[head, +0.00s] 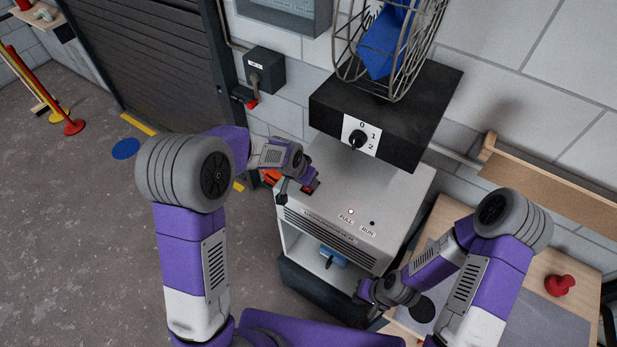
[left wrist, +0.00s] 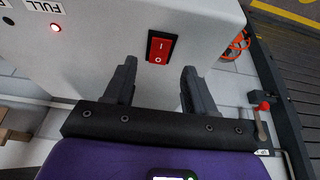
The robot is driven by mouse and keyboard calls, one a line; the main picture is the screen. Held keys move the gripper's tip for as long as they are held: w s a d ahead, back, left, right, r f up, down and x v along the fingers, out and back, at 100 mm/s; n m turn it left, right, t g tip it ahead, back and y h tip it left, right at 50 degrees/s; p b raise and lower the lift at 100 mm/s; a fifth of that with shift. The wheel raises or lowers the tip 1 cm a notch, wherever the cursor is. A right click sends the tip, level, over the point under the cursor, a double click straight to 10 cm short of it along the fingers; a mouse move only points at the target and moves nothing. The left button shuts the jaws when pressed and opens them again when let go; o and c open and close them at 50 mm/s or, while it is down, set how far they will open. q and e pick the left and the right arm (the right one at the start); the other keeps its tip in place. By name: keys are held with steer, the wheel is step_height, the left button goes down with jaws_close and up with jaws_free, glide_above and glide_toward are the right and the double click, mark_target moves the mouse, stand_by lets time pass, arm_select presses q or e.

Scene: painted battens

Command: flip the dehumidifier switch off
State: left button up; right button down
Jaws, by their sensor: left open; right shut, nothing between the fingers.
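The dehumidifier (head: 400,190) is a pale grey box with FULL and RUN labels on its top. The lamp by FULL is lit; the one by RUN is dark. Its red rocker switch (left wrist: 160,47), marked I and O, shows in the left wrist view; I cannot tell which side is pressed. My left gripper (head: 297,190) is open at the dehumidifier's top left, partly hiding the switch in the head view. In the left wrist view its fingertips (left wrist: 159,68) stand either side of the switch, apart from it. My right gripper (head: 362,294) is shut and empty by the lower front.
A wall box with a red-handled lever (head: 246,98) is at left. The left floor is mostly clear.

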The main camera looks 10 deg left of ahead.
arm_select(q)
steer(key=x, duration=0.5)
steer(key=shift+r, duration=0.1)
jaws_close()
steer(key=shift+w+d+r+g+p, duration=0.15)
steer(key=shift+g+p, duration=0.25)
steer(key=shift+p, duration=0.45)
steer(key=shift+w+g+y+p, duration=0.25)
steer(key=shift+g+y+p, duration=0.35)
steer(key=shift+g, duration=0.3)
jaws_free()
